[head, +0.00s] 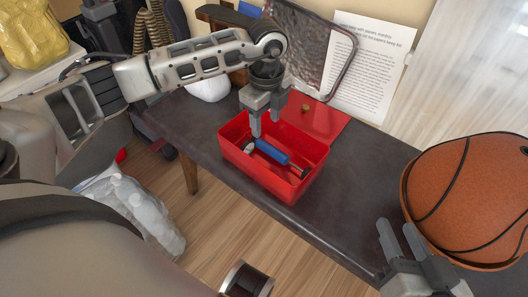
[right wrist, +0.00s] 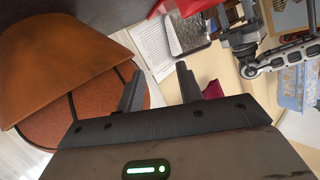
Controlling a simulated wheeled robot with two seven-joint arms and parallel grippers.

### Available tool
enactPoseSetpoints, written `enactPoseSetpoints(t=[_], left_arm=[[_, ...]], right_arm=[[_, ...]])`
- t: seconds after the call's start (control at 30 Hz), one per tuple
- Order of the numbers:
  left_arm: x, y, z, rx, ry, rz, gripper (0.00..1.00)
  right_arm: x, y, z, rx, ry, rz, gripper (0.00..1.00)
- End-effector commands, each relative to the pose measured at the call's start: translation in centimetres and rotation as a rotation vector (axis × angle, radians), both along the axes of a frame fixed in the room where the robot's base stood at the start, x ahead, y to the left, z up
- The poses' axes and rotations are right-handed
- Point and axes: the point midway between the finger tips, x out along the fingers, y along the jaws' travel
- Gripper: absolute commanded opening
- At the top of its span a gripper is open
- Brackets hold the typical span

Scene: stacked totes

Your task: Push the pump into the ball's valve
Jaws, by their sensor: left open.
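The pump (head: 272,152), with a blue barrel and dark ends, lies in an open red box (head: 262,181) on the dark bench. My left gripper (head: 263,128) points down over the box, open, with its fingertips close above the pump. I cannot tell whether they touch it. The orange basketball (head: 462,195) sits at the bench's right end; it also shows in the right wrist view (right wrist: 100,112). I cannot make out its valve for certain. My right gripper (head: 396,240) is open and empty beside the ball's lower left; its spread fingers show in the right wrist view (right wrist: 158,88).
The dark bench (head: 370,170) is clear between box and ball. The box's red lid (head: 325,122) lies open behind it, with a small brass piece (head: 305,108). A printed sheet (head: 372,65) and a dark-framed pane (head: 312,45) stand at the back.

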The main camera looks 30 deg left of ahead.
Motion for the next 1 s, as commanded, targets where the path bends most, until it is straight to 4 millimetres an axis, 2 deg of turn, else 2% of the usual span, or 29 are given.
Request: enactPoseSetpoints(t=[0.03,0.1,0.37,0.5,0.7,0.93,0.97,1.0], left_arm=[[-0.1,0.0,-1.3,0.0,0.003,-0.001,0.5],[0.0,-0.1,-2.2,-0.002,0.0,-0.001,0.5],[0.0,-0.2,-3.7,-0.003,0.0,-0.003,0.5],[-0.2,-0.6,-5.5,-0.003,0.003,-0.004,0.5],[-0.1,-0.8,-8.2,-0.002,0.0,-0.001,0.5],[-0.1,-0.8,-8.3,-0.003,-0.001,-0.003,0.5],[-0.1,-0.8,-8.3,-0.003,-0.001,-0.003,0.47],[-0.1,-0.8,-8.3,-0.003,-0.001,-0.003,0.36]], right_arm=[[0.1,0.1,-0.1,0.015,-0.006,0.0,0.36],[0.1,0.2,0.0,0.034,-0.008,0.001,0.36],[0.1,0.3,0.1,0.061,-0.009,0.002,0.36],[0.1,0.5,-0.6,0.093,-0.001,0.005,0.36],[0.2,0.9,0.4,0.17,-0.02,0.011,0.36],[0.5,1.0,1.6,0.194,-0.042,0.008,0.36],[0.5,1.0,1.6,0.195,-0.042,0.007,0.36],[0.5,1.0,1.7,0.195,-0.043,0.007,0.36]])
